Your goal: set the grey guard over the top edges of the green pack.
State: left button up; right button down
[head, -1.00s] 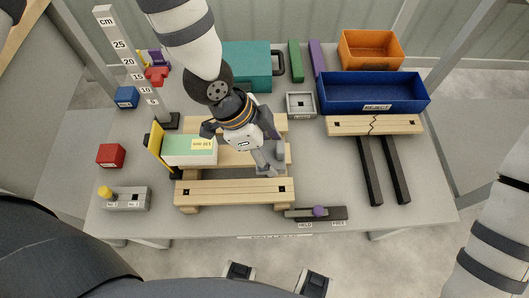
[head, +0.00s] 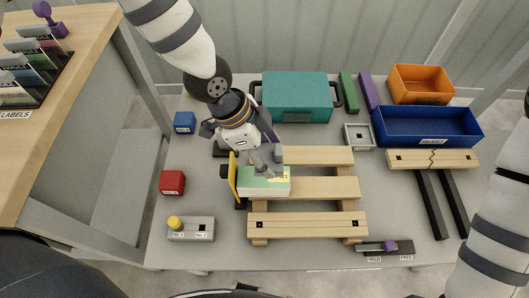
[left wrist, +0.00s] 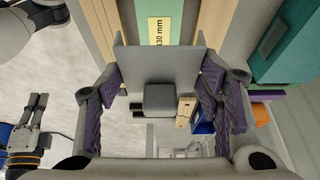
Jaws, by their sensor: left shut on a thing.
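The green pack (head: 262,181) lies on the wooden pallet (head: 310,222), its left end against a yellow and black upright (head: 233,178). My left gripper (head: 266,160) is just above the pack's back right part. It is shut on the grey guard (left wrist: 160,65), which shows as a flat plate with a block between the fingers in the left wrist view. Beyond the plate are the pack's green top and its label (left wrist: 157,32). I cannot tell whether guard and pack touch. My right gripper (left wrist: 30,118) shows at the left of the wrist view, fingers apart and empty.
A teal case (head: 295,97), a blue crate (head: 428,128) and an orange crate (head: 421,85) stand at the back. A red block (head: 172,183), a blue block (head: 184,122) and a grey holder with a yellow knob (head: 191,229) are at the left.

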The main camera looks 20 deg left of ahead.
pick_arm(q)
jog(key=shift+d, duration=0.1)
pick_arm(e)
jog(key=shift+d, duration=0.15)
pick_arm(q)
notch_tip(320, 180, down, 5)
jog(key=shift+s+f+b, duration=0.1)
jog(key=shift+f+b, duration=0.1)
jog(key=shift+b, duration=0.4)
jog(key=shift+f, duration=0.25)
pick_arm(e)
jog(key=shift+s+f+g, duration=0.4)
jog(key=shift+s+f, duration=0.45)
jog(key=shift+s, duration=0.05)
jog(key=shift+w+r, duration=0.25)
pick_arm(q)
jog(key=shift+f+b, duration=0.35)
jog(key=shift+f, duration=1.3)
pick_arm(e)
jog(key=shift+s+f, duration=0.6)
pick_arm(q)
jog(key=o, duration=1)
jog(key=shift+r, duration=0.1)
